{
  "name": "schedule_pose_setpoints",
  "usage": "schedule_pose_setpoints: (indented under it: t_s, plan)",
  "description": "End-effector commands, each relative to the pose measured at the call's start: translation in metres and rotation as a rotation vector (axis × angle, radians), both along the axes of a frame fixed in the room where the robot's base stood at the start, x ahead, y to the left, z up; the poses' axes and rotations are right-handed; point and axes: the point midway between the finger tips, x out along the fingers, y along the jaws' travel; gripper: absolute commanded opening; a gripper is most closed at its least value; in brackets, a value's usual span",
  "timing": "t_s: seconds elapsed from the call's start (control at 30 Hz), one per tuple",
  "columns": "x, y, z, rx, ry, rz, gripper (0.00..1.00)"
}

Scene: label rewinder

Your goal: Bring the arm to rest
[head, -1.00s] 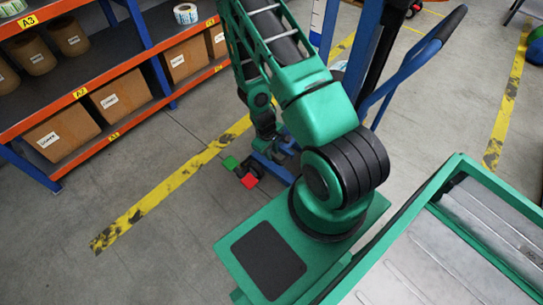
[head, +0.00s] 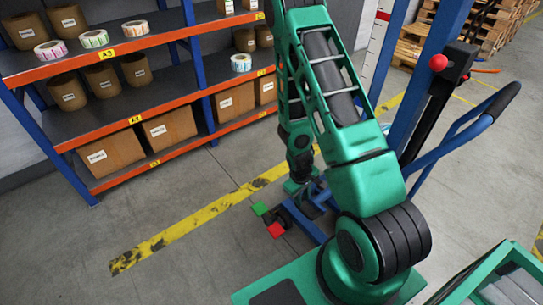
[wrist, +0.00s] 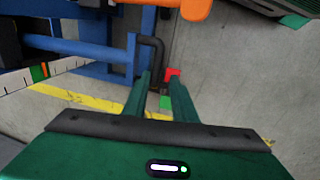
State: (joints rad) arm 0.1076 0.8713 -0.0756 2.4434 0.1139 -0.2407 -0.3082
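My gripper (wrist: 160,80) shows in the wrist view with its two green fingers apart and bare floor, a dark bent bar and small red and green parts beyond them. Nothing is held between the fingers. In the head view my green arm is folded, rising from the elbow and bending down again, with its far end low beside a blue lifting frame (head: 432,95). The fingertips are hard to make out there. A red pedal-like part (head: 276,230) and a green one (head: 260,208) sit low near that end; I cannot tell whether the arm touches anything.
An orange and blue shelf (head: 125,105) with cartons (head: 170,128) and label rolls (head: 137,28) stands at left. A yellow floor line (head: 190,222) crosses open concrete. Wooden pallets (head: 495,30) are at the back right. An orange part (wrist: 185,8) shows atop the wrist view.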

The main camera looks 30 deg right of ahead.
Motion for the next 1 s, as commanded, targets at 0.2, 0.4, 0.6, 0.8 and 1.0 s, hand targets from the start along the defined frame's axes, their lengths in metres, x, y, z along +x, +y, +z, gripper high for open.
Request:
schedule_pose_setpoints:
  t_s: [0.2,0.4,0.6,0.8,1.0]
  plan:
    - [0.001,-0.001,0.003,-0.001,-0.002,-0.004,0.25]
    - [0.008,-0.011,0.042,-0.009,-0.010,-0.056,0.25]
    - [0.007,-0.024,0.108,-0.013,-0.014,-0.157,0.25]
    - [-0.005,-0.033,0.172,-0.007,-0.020,-0.261,0.25]
    - [-0.028,-0.036,0.232,0.010,-0.024,-0.366,0.25]
